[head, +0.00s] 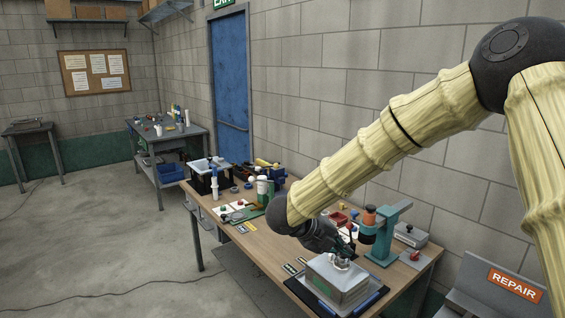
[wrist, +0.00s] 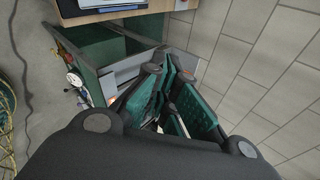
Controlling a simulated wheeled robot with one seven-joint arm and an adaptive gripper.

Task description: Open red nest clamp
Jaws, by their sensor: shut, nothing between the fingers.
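My gripper (head: 338,240) hangs over the front middle of the wooden workbench (head: 262,243), seen past my arm. In the wrist view its dark fingers with green pads (wrist: 172,105) are closed together with nothing held. Small red parts show on the bench: one on a grey plate (head: 415,256) at the right, one on a white plate (head: 222,209) at the left. I cannot tell which of them is the red nest clamp, or whether it is open or shut. My gripper is apart from both. No clamp is clear in the wrist view.
A grey metal box (head: 338,284) stands on a dark tray below my gripper. A teal press (head: 385,235) stands close to its right. A white-lidded bin (head: 208,172) is at the bench's far left. A grey panel marked REPAIR (head: 514,284) is at right. Open floor lies left.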

